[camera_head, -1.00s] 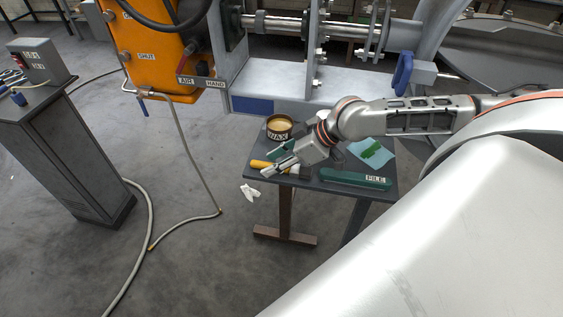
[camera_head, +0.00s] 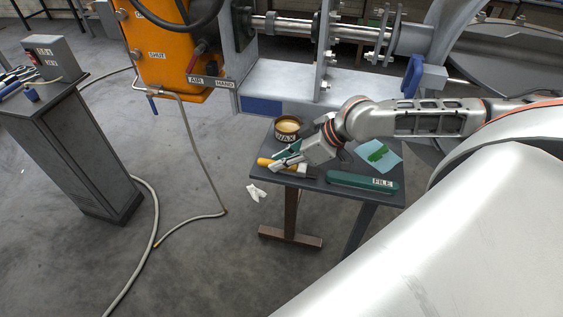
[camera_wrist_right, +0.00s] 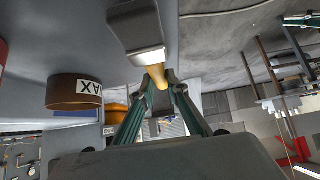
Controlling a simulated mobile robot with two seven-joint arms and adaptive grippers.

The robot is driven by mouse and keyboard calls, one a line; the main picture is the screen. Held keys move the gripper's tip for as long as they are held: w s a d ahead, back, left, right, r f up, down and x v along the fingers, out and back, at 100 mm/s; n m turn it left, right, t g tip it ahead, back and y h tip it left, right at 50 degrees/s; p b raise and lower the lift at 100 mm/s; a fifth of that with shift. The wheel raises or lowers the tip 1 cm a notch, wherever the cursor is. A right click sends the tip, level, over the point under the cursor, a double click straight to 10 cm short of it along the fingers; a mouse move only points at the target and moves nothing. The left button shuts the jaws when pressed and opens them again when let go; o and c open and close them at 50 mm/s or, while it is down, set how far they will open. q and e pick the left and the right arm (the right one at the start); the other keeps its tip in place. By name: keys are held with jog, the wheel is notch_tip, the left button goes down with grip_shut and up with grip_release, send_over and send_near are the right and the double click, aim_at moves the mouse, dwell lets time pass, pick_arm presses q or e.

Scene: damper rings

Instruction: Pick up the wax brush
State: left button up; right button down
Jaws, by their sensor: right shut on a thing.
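The wax brush has a yellow handle (camera_head: 265,162), a white band and a dark head. In the head view it is at the left front of the small grey table (camera_head: 318,187), partly covered by my right gripper (camera_head: 284,160). In the right wrist view, the brush (camera_wrist_right: 147,55) points away, with its yellow handle between the fingertips of my right gripper (camera_wrist_right: 163,82). The gripper is shut on the handle. I cannot tell whether the brush is clear of the tabletop. My left gripper is out of view.
The wax tin (camera_head: 287,129) stands behind the gripper on the table. A green file (camera_head: 362,183) lies at the front right, and a light blue sheet (camera_head: 379,155) at the back right. Machinery stands close behind. Open floor and a hose (camera_head: 152,210) are to the left.

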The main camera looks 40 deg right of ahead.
notch_tip(320, 180, up, 19)
jog(key=p, duration=0.4)
dwell(1.4)
